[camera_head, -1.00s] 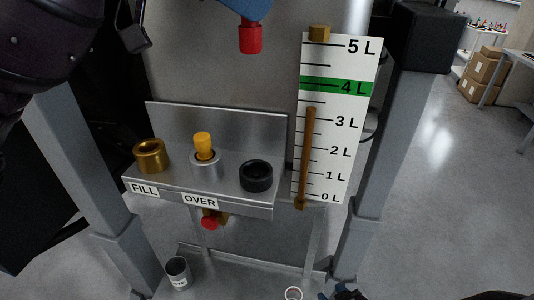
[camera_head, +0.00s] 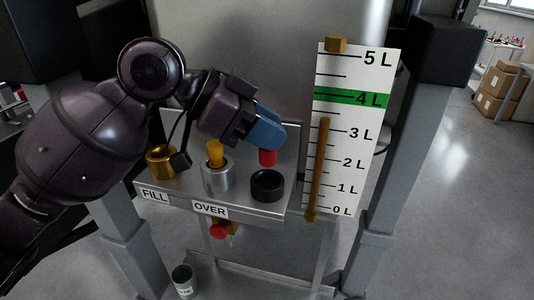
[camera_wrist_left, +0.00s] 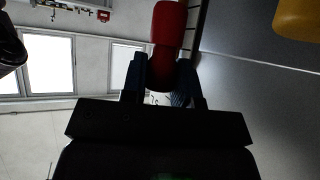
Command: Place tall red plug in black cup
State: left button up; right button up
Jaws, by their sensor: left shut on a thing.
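My left gripper (camera_head: 267,141), with blue fingers, is shut on the tall red plug (camera_head: 268,158). The plug's red end points down, and the fingers hide its upper part. It hangs just above the black cup (camera_head: 267,186), apart from it as far as I can tell. The cup stands at the right end of the metal shelf. In the left wrist view the red plug (camera_wrist_left: 169,22) sits between the blue fingers (camera_wrist_left: 163,75). My right gripper is not in view.
A silver cup (camera_head: 218,178) with a yellow plug (camera_head: 215,153) stands left of the black cup. The level gauge board (camera_head: 345,135) stands close on the right. A red knob (camera_head: 218,231) is under the shelf (camera_head: 250,213).

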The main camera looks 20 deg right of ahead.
aim_at(267, 155)
pick_arm(q)
jog(key=shift+f, duration=2.25)
jog(key=shift+f, duration=0.15)
jog(key=o, duration=0.9)
jog(key=v, duration=1.2)
jog(key=shift+r, duration=0.2)
